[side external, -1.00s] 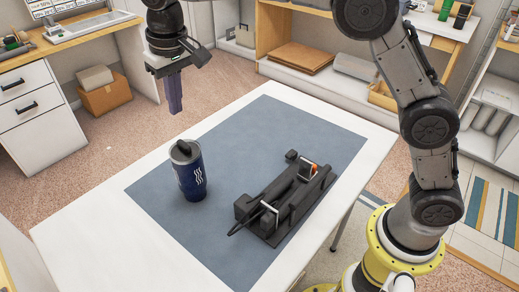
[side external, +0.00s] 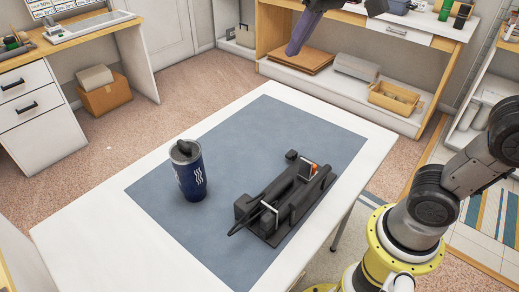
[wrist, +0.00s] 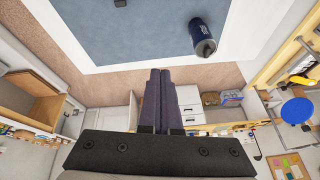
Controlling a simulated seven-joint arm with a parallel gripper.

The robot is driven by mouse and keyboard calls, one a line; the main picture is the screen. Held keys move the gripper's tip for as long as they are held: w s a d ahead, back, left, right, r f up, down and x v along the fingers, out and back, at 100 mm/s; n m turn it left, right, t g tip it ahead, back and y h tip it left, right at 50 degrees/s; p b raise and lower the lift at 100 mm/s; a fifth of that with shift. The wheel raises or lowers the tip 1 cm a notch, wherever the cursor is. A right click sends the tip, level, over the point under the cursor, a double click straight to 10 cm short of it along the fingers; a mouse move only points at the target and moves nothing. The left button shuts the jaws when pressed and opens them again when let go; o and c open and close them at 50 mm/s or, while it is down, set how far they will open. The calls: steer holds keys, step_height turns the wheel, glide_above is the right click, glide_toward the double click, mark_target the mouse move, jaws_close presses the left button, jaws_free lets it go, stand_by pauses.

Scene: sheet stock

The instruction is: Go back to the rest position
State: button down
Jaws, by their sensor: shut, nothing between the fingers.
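My gripper (side external: 297,40) is at the top of the side view, raised well above and behind the table, with its upper part cut off by the frame edge. In the wrist view its two fingers (wrist: 161,72) lie together, shut and empty. A dark blue tumbler (side external: 190,176) with a black lid stands upright on the blue-grey mat (side external: 225,240); it also shows at the top of the wrist view (wrist: 202,35). A black device (side external: 285,200) with an orange part lies on the mat to the right of the tumbler. My gripper is apart from both.
The white table (side external: 80,238) carries the mat, and much of its top is bare. A wooden shelf unit (side external: 270,35) stands behind, with brown folded sheets (side external: 300,58) and a wooden tray (side external: 393,98). A desk with drawers (side external: 40,95) and a cardboard box (side external: 105,95) are at the left.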

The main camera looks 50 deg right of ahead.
steer(key=s+d+f+n, duration=0.2)
steer(key=s+d+f, duration=0.1)
steer(key=s+f, duration=1)
steer(key=shift+s+f+t, duration=0.35)
steer(key=shift+s+t, duration=0.05)
steer(key=shift+s, duration=0.6)
steer(key=c, duration=1.6)
jaws_free()
steer(key=shift+d, duration=0.1)
